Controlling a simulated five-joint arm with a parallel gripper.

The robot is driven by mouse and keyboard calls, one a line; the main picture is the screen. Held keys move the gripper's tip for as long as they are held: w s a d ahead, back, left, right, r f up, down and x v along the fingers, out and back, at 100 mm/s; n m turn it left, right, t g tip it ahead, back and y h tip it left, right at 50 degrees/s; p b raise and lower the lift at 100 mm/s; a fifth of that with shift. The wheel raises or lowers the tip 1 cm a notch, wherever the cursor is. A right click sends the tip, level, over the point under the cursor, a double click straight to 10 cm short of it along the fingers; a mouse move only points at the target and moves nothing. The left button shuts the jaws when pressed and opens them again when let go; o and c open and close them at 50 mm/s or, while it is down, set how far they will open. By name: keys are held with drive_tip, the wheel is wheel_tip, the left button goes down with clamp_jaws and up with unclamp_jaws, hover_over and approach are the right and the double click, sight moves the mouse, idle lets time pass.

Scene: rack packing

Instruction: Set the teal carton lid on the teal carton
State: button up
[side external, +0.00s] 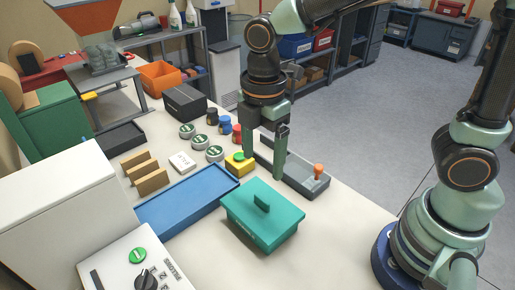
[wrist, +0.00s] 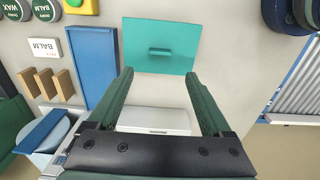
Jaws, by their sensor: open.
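The teal carton lid (side external: 275,212), with a small upright tab handle, lies flat on top of the teal carton (side external: 250,233) in the side external view. It covers the carton's opening, so the inside is hidden. In the wrist view the lid (wrist: 185,33) shows from above as a teal rectangle with its handle near the middle. My gripper (side external: 264,166) is open and empty, apart from the lid and above and behind it in the side external view. Its two green fingers (wrist: 159,73) are wide apart in the wrist view, with nothing between them.
A blue tray (side external: 165,221) lies left of the carton, with a yellow block (side external: 235,168) behind it. Several tins and jars stand farther back. The white table right of the carton is clear.

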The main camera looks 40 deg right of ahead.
drive_tip(key=d+r+m+t, duration=0.2)
drive_tip(key=d+r+m, duration=0.1)
drive_tip(key=d+m, duration=0.4)
drive_tip(key=s+d+r+m+t, duration=0.1)
drive_tip(key=d+r+m+t, duration=0.2)
drive_tip(key=d+m, duration=0.5)
drive_tip(key=r+m, duration=0.1)
drive_tip(key=m, duration=0.2)
drive_tip(key=shift+s+r+t, duration=0.15)
drive_tip(key=shift+s+t, duration=0.1)
drive_tip(key=shift+t, duration=0.05)
